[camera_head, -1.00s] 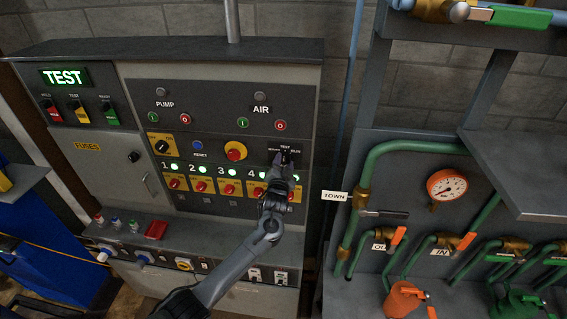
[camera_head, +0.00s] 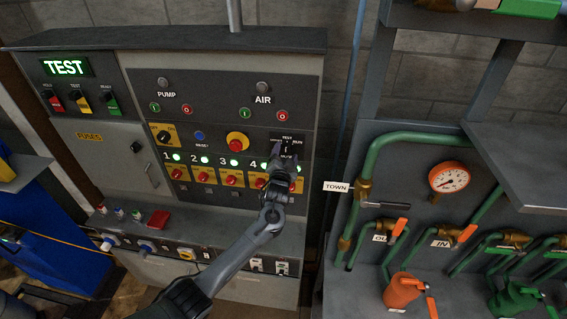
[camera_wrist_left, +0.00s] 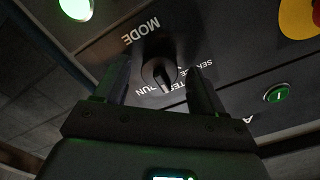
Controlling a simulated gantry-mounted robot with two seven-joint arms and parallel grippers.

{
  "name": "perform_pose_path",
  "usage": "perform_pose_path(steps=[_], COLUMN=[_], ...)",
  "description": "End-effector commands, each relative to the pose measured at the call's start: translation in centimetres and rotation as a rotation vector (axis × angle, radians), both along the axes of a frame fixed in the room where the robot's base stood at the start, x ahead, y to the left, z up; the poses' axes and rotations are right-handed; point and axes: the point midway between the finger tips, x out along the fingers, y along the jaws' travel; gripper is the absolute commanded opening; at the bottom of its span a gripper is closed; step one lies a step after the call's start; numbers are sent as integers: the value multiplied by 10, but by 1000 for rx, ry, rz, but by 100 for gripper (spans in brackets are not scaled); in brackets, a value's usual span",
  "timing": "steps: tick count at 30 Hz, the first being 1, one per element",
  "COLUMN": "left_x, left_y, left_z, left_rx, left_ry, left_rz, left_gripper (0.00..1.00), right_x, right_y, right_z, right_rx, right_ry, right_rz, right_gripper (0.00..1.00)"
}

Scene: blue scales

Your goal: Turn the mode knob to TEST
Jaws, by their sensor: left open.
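The mode knob (camera_head: 284,147) is a small dark knob on the upper right of the control panel, among white labels. In the left wrist view the black round knob (camera_wrist_left: 158,75) has a pale pointer line directed at the TEST label (camera_wrist_left: 174,86), between RUN and SERVICE. My left gripper (camera_head: 284,155) is just in front of and below the knob in the head view. In the wrist view its two fingers stand open on either side of the knob, with gaps between them and it. The green display (camera_head: 66,67) reads TEST. My right gripper is not in view.
A yellow-backed red button (camera_head: 237,141) is left of the knob. A row of red switches (camera_head: 204,176) under green lamps lies below, partly hidden by my arm. Green pipes, a gauge (camera_head: 449,177) and orange-handled valves stand to the right.

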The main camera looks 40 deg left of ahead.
Motion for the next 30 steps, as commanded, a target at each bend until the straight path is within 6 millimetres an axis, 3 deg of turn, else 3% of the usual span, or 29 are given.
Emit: perform_pose_path(steps=[5, 21, 30], left_x=[-13, -80, -91], left_y=[-8, -47, -54], left_z=[-2, -2, 0], left_rx=[0, 0, 0], left_ry=[0, 1, 0], left_rz=[-3, -1, 0], left_gripper=[69, 69, 69], right_x=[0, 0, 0], right_y=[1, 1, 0], right_z=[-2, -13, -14], right_rx=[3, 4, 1], right_ry=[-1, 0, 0], right_rz=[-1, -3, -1], right_gripper=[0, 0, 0])
